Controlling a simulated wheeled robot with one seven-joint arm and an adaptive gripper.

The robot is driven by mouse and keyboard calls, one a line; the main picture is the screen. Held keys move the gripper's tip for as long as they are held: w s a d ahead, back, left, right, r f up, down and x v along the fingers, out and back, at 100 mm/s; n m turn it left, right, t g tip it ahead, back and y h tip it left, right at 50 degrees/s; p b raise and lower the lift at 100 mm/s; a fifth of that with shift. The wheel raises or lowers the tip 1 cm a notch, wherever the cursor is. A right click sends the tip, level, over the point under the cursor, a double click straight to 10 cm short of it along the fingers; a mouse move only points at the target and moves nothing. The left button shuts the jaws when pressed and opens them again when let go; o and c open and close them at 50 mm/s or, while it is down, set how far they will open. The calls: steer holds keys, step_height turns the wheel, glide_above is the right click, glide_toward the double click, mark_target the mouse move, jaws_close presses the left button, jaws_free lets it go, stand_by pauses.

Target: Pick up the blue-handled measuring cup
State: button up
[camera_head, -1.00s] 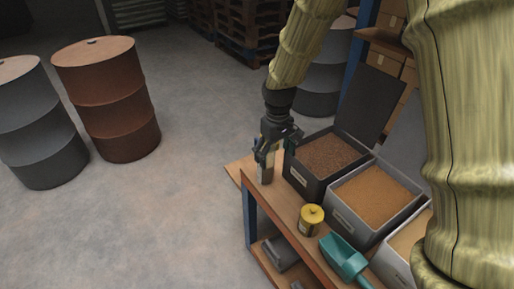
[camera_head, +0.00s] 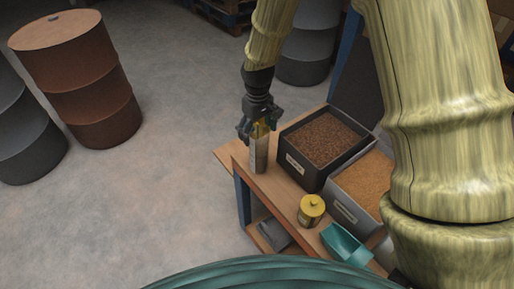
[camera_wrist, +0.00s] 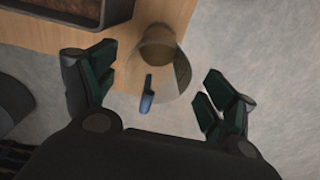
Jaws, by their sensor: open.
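The measuring cup (camera_wrist: 160,62) is a clear, see-through cylinder with a brownish inside, and its short blue handle (camera_wrist: 147,93) points toward my gripper (camera_wrist: 158,76) in the wrist view. The gripper is open, with one finger on each side of the cup and visible gaps to it. In the head view the cup (camera_head: 259,154) stands upright at the far left end of the wooden bench (camera_head: 284,190). There my gripper (camera_head: 258,130) is at and over the cup's top, partly hiding it. The handle cannot be made out there.
A dark bin of brown grain (camera_head: 304,168) stands close right of the cup; a grey bin of tan grain (camera_head: 346,207) follows. A yellow lidded tin (camera_head: 311,211) and a teal scoop (camera_head: 345,245) are nearer. A rust-brown drum (camera_head: 85,85) stands left on open floor.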

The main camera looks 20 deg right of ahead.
steer(key=shift+w+f, duration=0.55)
steer(key=shift+f, duration=0.1)
steer(key=shift+s+d+f+p, duration=0.1)
steer(key=shift+s+f+p, duration=0.25)
steer(key=shift+s+p, duration=0.15)
steer(key=shift+f, duration=0.35)
steer(key=f, duration=0.2)
steer(key=shift+w+f+p, duration=0.2)
steer(key=shift+f+p, duration=0.2)
steer(key=shift+w+f, duration=0.1)
steer(key=c, duration=1)
